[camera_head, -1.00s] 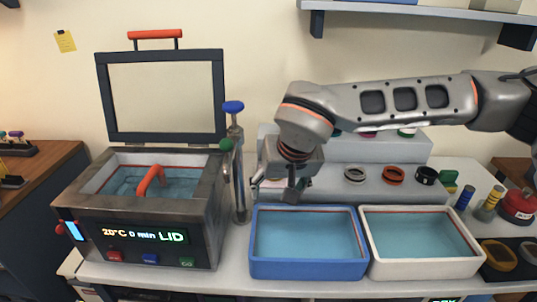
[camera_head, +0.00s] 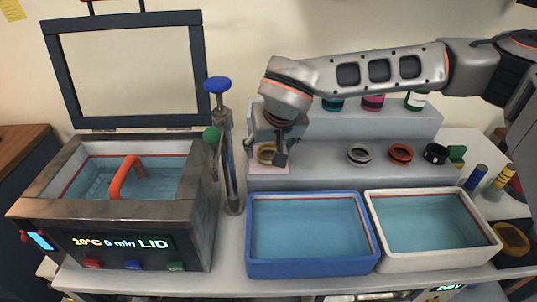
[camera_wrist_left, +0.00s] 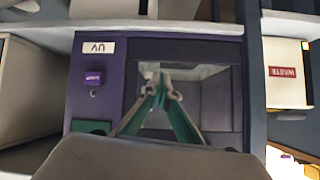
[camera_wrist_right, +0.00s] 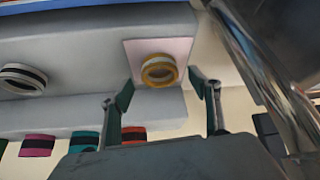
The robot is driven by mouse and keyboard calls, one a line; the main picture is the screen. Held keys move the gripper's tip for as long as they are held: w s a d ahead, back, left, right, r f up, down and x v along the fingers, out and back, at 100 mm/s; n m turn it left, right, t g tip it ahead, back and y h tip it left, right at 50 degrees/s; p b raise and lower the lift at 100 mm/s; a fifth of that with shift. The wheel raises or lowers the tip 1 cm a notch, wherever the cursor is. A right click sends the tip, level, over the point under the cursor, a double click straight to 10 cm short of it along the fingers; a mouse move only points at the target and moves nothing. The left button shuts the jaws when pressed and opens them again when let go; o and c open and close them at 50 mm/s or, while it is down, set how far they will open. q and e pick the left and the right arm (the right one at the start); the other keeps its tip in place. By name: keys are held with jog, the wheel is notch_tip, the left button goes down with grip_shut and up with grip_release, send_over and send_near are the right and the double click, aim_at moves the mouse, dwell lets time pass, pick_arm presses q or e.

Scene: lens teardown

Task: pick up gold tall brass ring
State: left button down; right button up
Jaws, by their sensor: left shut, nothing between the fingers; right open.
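The gold brass ring (camera_head: 266,154) sits on a pale pink pad (camera_head: 275,169) at the left end of the grey step, partly hidden behind my right gripper (camera_head: 281,148). In the right wrist view the ring (camera_wrist_right: 159,70) lies on the pad between and beyond the fingertips. My right gripper (camera_wrist_right: 160,92) is open and empty there, apart from the ring. My left gripper (camera_wrist_left: 162,88) shows only in the left wrist view, shut and empty, in front of a purple box (camera_wrist_left: 95,75) with a dark opening.
Silver (camera_head: 360,155), orange (camera_head: 400,153) and black (camera_head: 435,153) rings stand right along the step. Blue (camera_head: 310,270) and white (camera_head: 440,260) water trays stand in front. A metal post with a blue knob (camera_head: 217,85) rises close left of my right gripper, beside the open-lidded bath (camera_head: 110,215).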

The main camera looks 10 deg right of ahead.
jog(key=shift+x, duration=1)
pick_arm(q)
jog(key=shift+w+a+r, duration=0.15)
jog(key=shift+w+r, duration=0.05)
jog(key=shift+w, duration=0.25)
pick_arm(e)
jog(key=c, duration=1.2)
pick_arm(q)
jog(key=shift+f, duration=0.1)
pick_arm(e)
jog(key=shift+c, duration=0.2)
pick_arm(q)
jog(key=shift+s, duration=0.15)
